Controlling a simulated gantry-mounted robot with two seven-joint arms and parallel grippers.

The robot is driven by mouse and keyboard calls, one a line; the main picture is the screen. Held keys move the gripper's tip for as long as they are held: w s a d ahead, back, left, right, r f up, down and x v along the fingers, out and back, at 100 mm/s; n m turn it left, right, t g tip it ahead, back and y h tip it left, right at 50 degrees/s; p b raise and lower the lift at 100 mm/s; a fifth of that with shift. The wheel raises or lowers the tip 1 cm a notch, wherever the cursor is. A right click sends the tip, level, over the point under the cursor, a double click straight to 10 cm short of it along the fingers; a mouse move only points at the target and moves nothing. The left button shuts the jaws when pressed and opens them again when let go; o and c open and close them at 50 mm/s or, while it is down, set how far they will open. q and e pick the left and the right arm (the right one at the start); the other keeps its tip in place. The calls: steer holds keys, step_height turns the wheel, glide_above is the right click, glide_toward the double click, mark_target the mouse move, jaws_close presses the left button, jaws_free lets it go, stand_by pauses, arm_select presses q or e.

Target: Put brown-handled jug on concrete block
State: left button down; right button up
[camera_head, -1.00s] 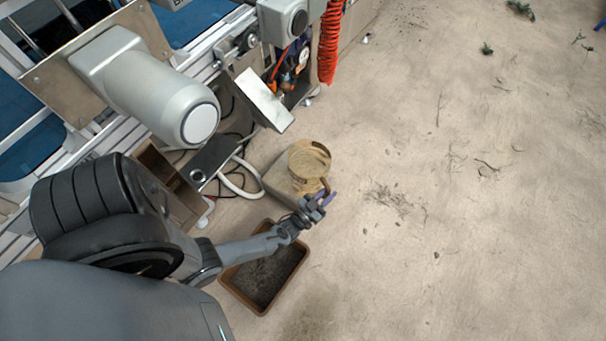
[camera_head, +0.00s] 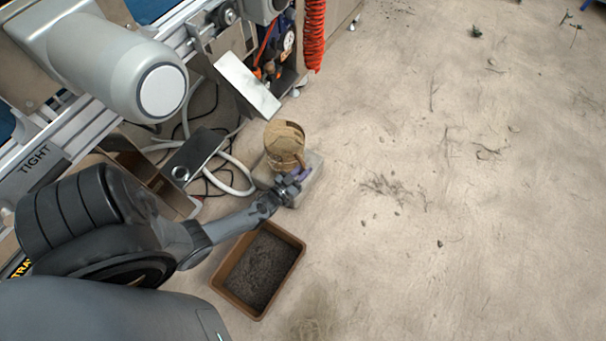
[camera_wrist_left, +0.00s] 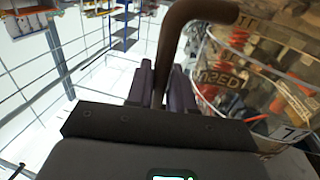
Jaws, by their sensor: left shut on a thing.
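The brown-handled jug (camera_head: 285,142) is over the far left part of the grey concrete block (camera_head: 314,172); I cannot tell whether it touches the block. In the left wrist view the jug's clear, lettered body (camera_wrist_left: 228,75) is at the right, and its brown handle (camera_wrist_left: 180,28) runs down between the fingers. My left gripper (camera_head: 297,178), also in the left wrist view (camera_wrist_left: 163,85), is shut on the handle. The arm and gripper hide part of the block's near side. My right gripper is not in view.
A brown tray of dark soil (camera_head: 298,240) lies on the floor just nearer than the block. A machine with a metal chute (camera_head: 248,85), hoses and a red coiled cable (camera_head: 314,35) stands at the left. The sandy floor to the right is open.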

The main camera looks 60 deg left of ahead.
arm_select(q)
step_height(320, 180, down, 3)
steer(key=shift+r+b, duration=0.1)
steer(key=shift+b, duration=0.8)
steer(key=shift+r, duration=0.1)
steer(key=c, duration=1)
jaws_free()
steer(key=shift+f, duration=0.2)
steer(key=shift+r, duration=0.1)
